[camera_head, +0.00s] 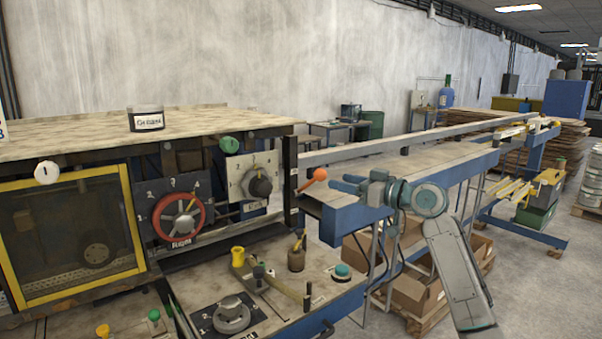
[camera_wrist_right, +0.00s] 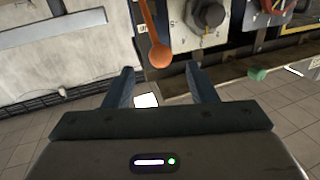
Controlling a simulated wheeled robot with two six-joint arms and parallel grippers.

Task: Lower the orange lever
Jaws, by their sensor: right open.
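The orange lever shows its ball knob (camera_head: 320,174) in the head view, on a short arm slanting up from the right end of the machine front. In the right wrist view the orange lever (camera_wrist_right: 159,55) hangs into the picture from the top, its ball just beyond the fingertips and roughly between them. My right gripper (camera_head: 340,183) is open, with its fingers pointing left at the knob and a small gap left between them. It also shows in the right wrist view (camera_wrist_right: 164,80), with nothing between its fingers. My left gripper is not in view.
A dial panel with a black knob (camera_head: 260,186) is left of the lever. A red handwheel (camera_head: 178,217) is farther left. A blue conveyor frame (camera_head: 400,195) runs behind my right arm. The lower panel (camera_head: 215,285) carries several knobs and small levers. Cardboard boxes (camera_head: 415,292) lie below.

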